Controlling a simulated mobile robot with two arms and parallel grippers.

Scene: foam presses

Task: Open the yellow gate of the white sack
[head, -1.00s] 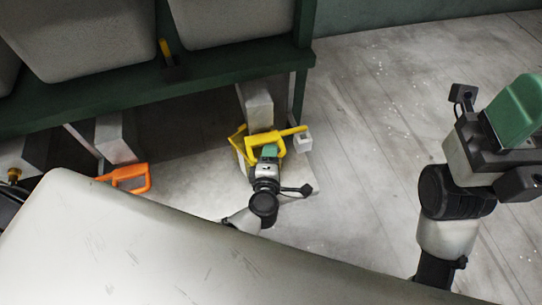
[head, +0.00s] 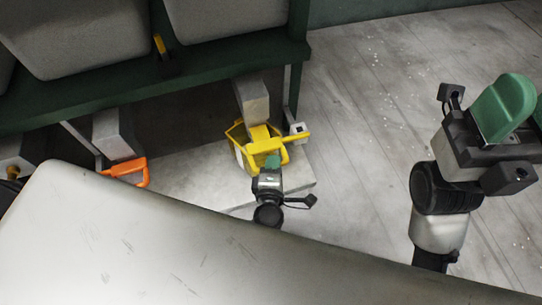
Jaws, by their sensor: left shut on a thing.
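The yellow gate (head: 262,147) is a yellow frame with a bar-like handle, below a grey chute under the green press frame. My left gripper (head: 272,161) is shut on the yellow gate's handle, at its near side. A pale sack-like shape (head: 240,150) shows partly behind the yellow frame; most of it is hidden. My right gripper (head: 509,106) is raised at the right, away from the gate. Its green fingers look close together, but I cannot tell whether they are shut.
An orange handle (head: 127,171) sits under another grey chute at the left. The green press frame (head: 200,75) with large grey blocks runs across the top left. The plank floor (head: 365,140) at the right is clear.

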